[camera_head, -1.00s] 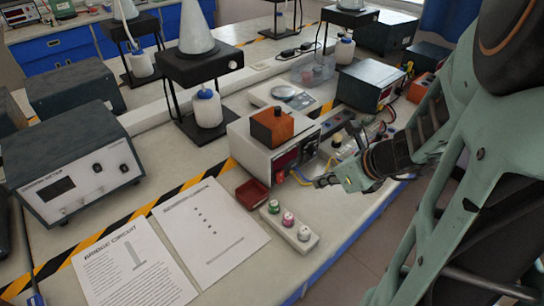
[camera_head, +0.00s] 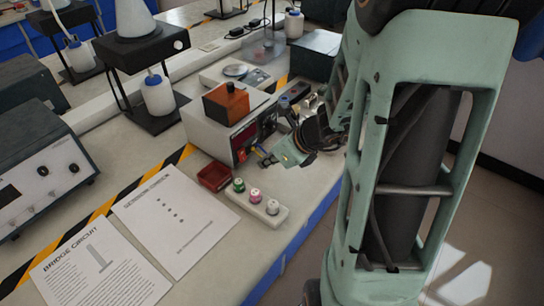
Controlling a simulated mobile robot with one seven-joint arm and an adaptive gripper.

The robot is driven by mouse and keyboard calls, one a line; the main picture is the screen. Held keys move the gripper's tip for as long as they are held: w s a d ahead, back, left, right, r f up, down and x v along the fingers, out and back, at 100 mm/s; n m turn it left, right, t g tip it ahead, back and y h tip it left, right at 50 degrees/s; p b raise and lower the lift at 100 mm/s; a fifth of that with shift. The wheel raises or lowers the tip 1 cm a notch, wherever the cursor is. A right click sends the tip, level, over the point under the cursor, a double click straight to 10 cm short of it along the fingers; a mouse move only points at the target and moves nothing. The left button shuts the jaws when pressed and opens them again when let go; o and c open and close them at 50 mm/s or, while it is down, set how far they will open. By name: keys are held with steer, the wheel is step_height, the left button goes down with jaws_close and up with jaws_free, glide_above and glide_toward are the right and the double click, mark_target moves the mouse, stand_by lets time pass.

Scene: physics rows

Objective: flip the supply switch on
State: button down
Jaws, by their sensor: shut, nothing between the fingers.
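The power supply (camera_head: 204,133) is a pale box with a dark front and a red display (camera_head: 243,140), standing on the bench. My gripper (camera_head: 264,161) is shut and empty, its fingertips pointing left at the lower part of the supply's front. I cannot tell whether the fingertips touch the front. The supply's switch cannot be made out; my gripper and arm hide part of the front.
An orange block with a dark knob (camera_head: 226,103) sits on the supply. A red tray (camera_head: 214,176) and a white strip with coloured terminals (camera_head: 257,205) lie before it. Printed sheets (camera_head: 175,220) lie to the left. The bench edge runs along the right.

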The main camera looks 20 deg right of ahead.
mark_target(244, 158)
steer(key=w+a+f, duration=0.2)
steer(key=w, duration=0.1)
steer(key=shift+w+a+f, duration=0.2)
steer(key=shift+w+a, duration=0.3)
steer(key=shift+w, duration=0.3)
steer(key=shift+w+a+f, duration=0.1)
steer(key=shift+w+a, duration=0.05)
steer(key=shift+w, duration=0.05)
steer(key=shift+r+p, duration=0.5)
steer(key=shift+r, duration=0.4)
